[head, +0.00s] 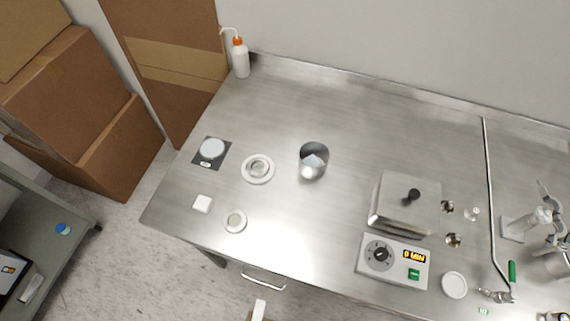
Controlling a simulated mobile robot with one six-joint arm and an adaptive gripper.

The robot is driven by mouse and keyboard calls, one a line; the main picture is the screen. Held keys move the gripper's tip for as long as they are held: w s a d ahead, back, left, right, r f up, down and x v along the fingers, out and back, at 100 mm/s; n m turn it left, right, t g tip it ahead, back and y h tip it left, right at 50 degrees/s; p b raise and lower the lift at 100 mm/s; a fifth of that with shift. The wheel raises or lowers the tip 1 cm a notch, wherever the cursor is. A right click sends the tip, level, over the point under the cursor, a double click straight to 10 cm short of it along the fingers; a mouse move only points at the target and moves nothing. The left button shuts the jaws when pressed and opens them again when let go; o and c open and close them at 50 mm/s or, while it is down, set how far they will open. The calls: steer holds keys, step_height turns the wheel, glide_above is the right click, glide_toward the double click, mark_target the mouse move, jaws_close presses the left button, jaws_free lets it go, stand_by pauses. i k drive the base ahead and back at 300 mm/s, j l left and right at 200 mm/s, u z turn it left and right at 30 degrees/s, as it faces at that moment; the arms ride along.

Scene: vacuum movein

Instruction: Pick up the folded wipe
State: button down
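A small white square pad, which looks like the folded wipe (203,204), lies flat on the steel bench (270,110) near its left front corner. It sits below the dark scale and left of a small round lidded dish. Nothing covers it. My gripper does not show in the head view, so its state and any load are hidden.
A scale (212,149), a white ring-shaped dish (258,169), a small round dish (236,220) and a metal cup (313,160) stand nearby. A lidded bath (405,203) and control box (393,262) are further right. Cardboard boxes (75,95) stand left of the bench.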

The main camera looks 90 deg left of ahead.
mark_target(202, 204)
steer(key=u, duration=3.85)
